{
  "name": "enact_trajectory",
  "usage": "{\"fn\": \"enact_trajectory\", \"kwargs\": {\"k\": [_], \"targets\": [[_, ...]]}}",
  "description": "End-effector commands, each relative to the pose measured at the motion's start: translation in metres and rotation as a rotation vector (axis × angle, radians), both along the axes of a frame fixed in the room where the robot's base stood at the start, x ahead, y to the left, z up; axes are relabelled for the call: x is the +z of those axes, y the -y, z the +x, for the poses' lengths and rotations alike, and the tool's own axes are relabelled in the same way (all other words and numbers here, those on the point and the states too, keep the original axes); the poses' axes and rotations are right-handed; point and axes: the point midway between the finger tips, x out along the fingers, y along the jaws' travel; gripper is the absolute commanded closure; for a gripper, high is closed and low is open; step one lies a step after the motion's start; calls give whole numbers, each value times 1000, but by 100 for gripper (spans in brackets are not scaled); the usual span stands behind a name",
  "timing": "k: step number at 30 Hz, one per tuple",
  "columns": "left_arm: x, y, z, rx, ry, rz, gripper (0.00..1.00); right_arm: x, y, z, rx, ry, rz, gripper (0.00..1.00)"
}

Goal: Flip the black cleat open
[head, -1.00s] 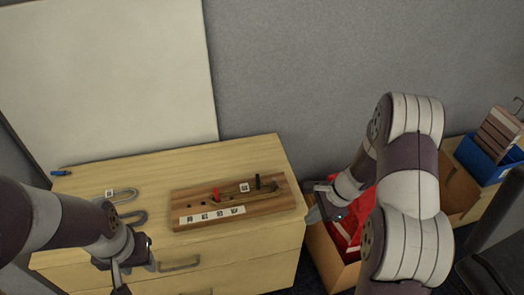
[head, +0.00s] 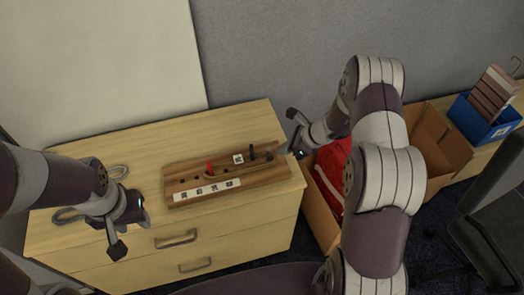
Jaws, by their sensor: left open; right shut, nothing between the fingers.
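A brown wooden board (head: 184,180) lies on the pale wooden dresser top. A black upright piece (head: 252,150), which looks like the black cleat, stands near its right end, with a smaller dark piece (head: 270,156) beside it. A red upright piece (head: 209,169) stands further left on the board. My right gripper (head: 297,135) is shut and empty just right of the board, by the dresser's right edge, apart from the black piece. My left gripper (head: 131,232) is open and empty in front of the dresser's left part, apart from the board. The cleat's exact position is too small to tell.
A white label strip (head: 207,189) runs along the board's front. Grey loops (head: 70,215) lie on the dresser's left, partly behind my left arm. Right of the dresser stand cardboard boxes (head: 437,135), one with red cloth (head: 331,172), and a blue bin (head: 478,122).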

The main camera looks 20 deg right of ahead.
Motion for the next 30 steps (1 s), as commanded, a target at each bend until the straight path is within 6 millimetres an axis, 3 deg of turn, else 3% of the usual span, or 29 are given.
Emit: {"fn": "enact_trajectory", "kwargs": {"k": [8, 15, 30], "targets": [[12, 0, 0, 0, 0, 0, 57, -45, -31, 20, 3, -3, -1, 100], [25, 0, 0, 0, 0, 0, 57, -50, -56, 39, 2, 0, -1, 100], [24, 0, 0, 0, 0, 0, 57, -53, -63, 43, 1, 0, -1, 100]]}}
